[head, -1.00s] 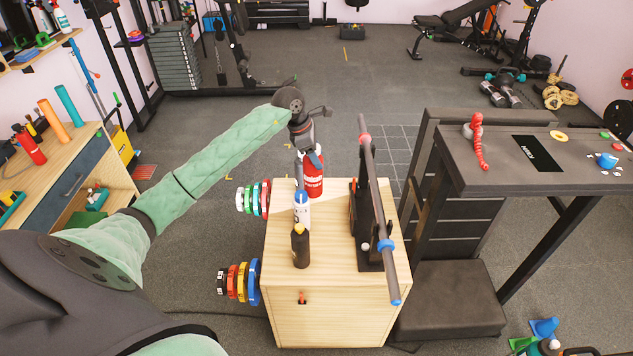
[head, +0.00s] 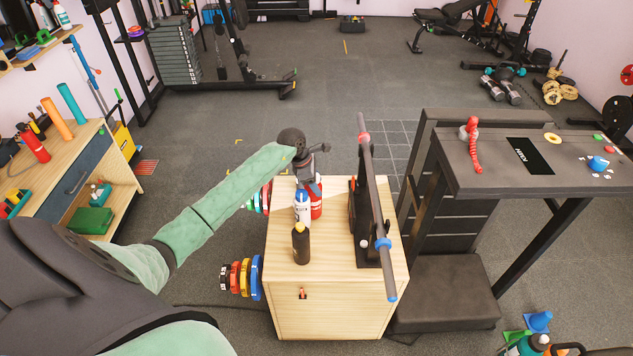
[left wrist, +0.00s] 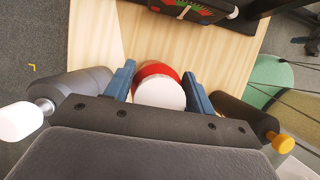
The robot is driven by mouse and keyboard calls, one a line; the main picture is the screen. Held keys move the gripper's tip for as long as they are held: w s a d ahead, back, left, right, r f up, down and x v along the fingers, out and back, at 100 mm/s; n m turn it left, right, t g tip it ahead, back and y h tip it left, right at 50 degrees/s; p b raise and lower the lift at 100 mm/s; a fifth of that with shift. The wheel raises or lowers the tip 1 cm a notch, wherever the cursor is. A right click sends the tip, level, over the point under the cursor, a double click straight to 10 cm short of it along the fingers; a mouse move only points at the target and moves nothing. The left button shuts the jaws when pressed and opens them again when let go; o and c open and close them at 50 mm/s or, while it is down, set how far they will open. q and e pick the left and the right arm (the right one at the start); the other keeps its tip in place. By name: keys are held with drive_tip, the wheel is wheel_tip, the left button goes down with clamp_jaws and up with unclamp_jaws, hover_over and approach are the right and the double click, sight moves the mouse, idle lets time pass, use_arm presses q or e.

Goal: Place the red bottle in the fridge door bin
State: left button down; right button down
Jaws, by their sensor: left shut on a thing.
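My right gripper is not in view. No fridge or door bin shows in these views.
A dark rack with a bar (head: 375,205) stands on the cabinet's right side. Coloured weight plates (head: 240,278) stick out on its left. A dark table (head: 540,180) is at the right.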

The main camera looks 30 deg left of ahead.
use_arm(q)
drive_tip(key=shift+f, duration=0.2)
drive_tip(key=shift+f, duration=0.1)
drive_tip(key=c, duration=0.5)
unclamp_jaws()
